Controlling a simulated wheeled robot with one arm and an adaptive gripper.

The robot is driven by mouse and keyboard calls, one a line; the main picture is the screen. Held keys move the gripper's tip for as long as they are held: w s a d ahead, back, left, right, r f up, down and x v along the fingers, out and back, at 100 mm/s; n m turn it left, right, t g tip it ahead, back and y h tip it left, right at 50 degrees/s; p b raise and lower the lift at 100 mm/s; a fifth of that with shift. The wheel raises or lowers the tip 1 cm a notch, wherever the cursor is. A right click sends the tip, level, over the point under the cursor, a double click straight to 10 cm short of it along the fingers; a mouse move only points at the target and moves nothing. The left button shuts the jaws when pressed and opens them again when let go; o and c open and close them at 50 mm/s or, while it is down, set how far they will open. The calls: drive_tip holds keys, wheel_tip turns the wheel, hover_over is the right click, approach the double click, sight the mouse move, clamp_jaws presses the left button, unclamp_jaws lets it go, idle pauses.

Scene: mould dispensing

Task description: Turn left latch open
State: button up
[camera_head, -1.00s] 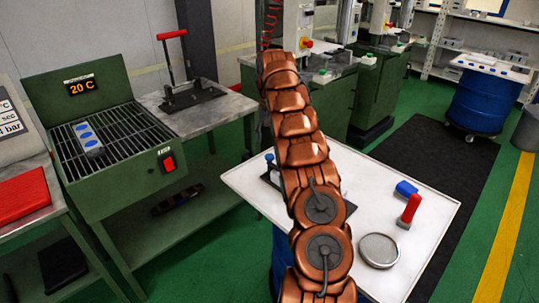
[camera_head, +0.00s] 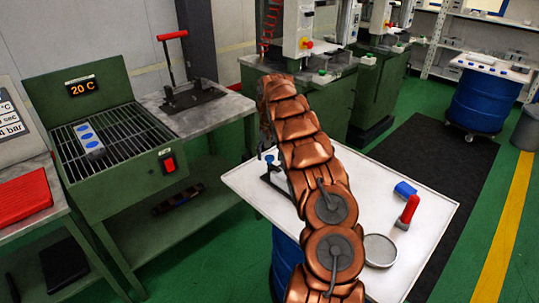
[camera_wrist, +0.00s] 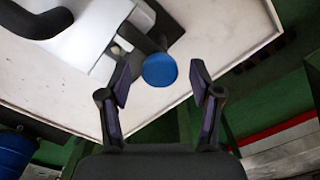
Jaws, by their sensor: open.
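A blue round knob (camera_wrist: 159,70) sits on the end of a dark lever, which looks like the left latch, in the wrist view. The lever joins a dark and white fixture (camera_wrist: 95,32) on the white table top (camera_wrist: 235,22). My gripper (camera_wrist: 162,80) is open, with one dark finger on each side of the knob and visible gaps; whether they are level with it in depth I cannot tell. In the head view the blue knob (camera_head: 269,157) shows at the table's left side, beside my copper arm. My arm hides most of the fixture and my gripper there.
A green grill station (camera_head: 120,180) stands to the left. The table's edge lies close to the knob.

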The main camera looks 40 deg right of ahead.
drive_tip(key=c, duration=1.1)
drive_tip(key=shift+c, duration=0.2)
drive_tip(key=shift+f+b, duration=0.1)
drive_tip(key=shift+b, duration=0.25)
drive_tip(key=n+b, duration=0.2)
drive_tip(key=shift+a+f+n, duration=0.15)
drive_tip(key=shift+n, duration=0.15)
drive_tip(key=n+b, duration=0.2)
drive_tip(key=n, duration=0.8)
drive_tip(key=shift+b, duration=0.35)
drive_tip(key=n, duration=0.5)
drive_tip(key=shift+r, duration=0.2)
drive_tip(key=shift+n, duration=0.3)
